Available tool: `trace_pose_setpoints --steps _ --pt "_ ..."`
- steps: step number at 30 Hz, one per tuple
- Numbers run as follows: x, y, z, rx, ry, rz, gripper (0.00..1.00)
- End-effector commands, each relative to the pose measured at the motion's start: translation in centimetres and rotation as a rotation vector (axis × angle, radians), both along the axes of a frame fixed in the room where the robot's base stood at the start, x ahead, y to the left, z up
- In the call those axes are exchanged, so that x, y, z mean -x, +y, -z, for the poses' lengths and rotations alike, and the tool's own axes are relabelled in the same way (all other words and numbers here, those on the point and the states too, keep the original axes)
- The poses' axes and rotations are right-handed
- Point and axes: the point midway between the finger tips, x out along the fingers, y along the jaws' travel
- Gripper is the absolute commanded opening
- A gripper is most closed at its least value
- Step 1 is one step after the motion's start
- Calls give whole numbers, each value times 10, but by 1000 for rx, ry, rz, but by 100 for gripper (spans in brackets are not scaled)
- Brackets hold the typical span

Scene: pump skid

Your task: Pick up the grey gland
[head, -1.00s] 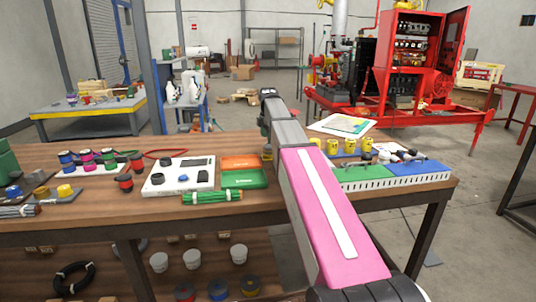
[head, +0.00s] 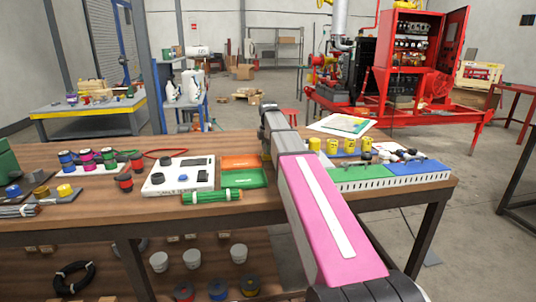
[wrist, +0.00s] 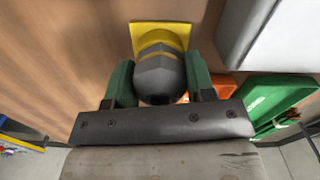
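The grey gland (wrist: 160,75) is in the middle of the wrist view, a dark rounded body with a yellow band, over a yellow square (wrist: 180,34). My gripper (wrist: 160,80) has one green finger on each side of the gland. The fingers lie close along its sides; whether they press on it I cannot tell. In the head view my arm hides the gland and the fingers.
An orange tray (head: 240,162) and a green tray (head: 244,179) lie just left of my arm. A white panel (head: 178,176) and a green-banded bundle (head: 212,197) are further left. Several yellow pieces (head: 332,147) and a green and blue case (head: 388,174) are to the right.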

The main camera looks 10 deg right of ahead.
Motion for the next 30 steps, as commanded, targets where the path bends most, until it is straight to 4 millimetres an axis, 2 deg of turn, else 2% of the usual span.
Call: trace_pose_setpoints --steps 14,22,30 --pt "0 0 -8 0 0 0 21" --pt "-1 0 -43 0 -2 0 21" --pt "41 37 -72 0 -2 -2 21"
